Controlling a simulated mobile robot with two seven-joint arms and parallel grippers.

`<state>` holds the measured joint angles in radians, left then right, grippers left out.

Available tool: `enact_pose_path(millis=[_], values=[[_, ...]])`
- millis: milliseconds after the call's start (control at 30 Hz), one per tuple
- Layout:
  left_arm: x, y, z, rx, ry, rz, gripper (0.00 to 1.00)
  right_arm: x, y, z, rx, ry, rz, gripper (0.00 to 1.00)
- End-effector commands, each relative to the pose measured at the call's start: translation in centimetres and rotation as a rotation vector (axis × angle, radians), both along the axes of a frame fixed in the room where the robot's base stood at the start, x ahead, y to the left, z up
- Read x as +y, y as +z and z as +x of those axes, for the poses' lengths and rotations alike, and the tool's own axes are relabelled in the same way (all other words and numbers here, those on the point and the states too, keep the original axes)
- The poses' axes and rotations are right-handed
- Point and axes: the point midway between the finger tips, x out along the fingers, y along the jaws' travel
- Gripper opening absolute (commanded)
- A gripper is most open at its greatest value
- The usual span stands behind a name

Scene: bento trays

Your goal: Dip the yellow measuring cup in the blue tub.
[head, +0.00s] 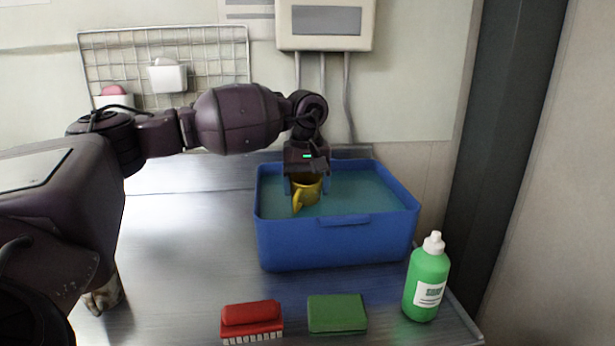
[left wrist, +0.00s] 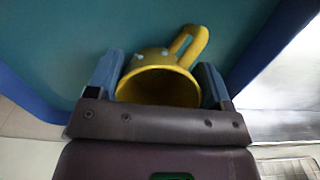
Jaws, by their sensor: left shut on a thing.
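The yellow measuring cup (head: 306,190) is between the fingers of my left gripper (head: 306,186), which is shut on it. In the head view the cup is inside the outline of the blue tub (head: 336,243), at the level of the blue-green water (head: 365,190) or just above it. I cannot tell whether its bottom touches the water. In the left wrist view the cup (left wrist: 160,85) shows its open mouth towards the camera, with a looped handle pointing up and right. The left gripper's fingers (left wrist: 158,84) lie on both sides of it. My right gripper is not in view.
A red brush (head: 251,314), a green sponge (head: 337,314) and a green bottle (head: 427,280) with a white cap stand in front of the tub. A wire rack (head: 210,62) hangs on the wall behind.

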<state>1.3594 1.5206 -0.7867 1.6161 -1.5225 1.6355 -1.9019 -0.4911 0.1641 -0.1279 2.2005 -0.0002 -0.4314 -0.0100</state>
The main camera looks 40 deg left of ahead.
Motion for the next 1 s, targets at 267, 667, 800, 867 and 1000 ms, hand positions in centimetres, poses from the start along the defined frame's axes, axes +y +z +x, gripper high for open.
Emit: enact_pose_path(millis=[267, 667, 800, 867, 1000], values=[[0.0, -2.5, 0.0, 0.003, 0.000, 0.001, 0.51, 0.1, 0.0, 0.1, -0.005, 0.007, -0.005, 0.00], [0.0, -4.8, 0.0, 0.001, 0.000, 0.001, 0.51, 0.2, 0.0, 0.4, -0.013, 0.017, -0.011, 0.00], [0.0, -5.0, 0.0, 0.000, 0.000, 0.001, 0.51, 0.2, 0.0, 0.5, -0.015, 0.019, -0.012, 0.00], [0.0, -5.1, 0.0, -0.001, 0.000, 0.001, 0.51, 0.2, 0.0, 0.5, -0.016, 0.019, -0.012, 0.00], [0.0, -5.0, 0.0, -0.001, 0.000, 0.001, 0.51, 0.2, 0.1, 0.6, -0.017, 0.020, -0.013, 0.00]])
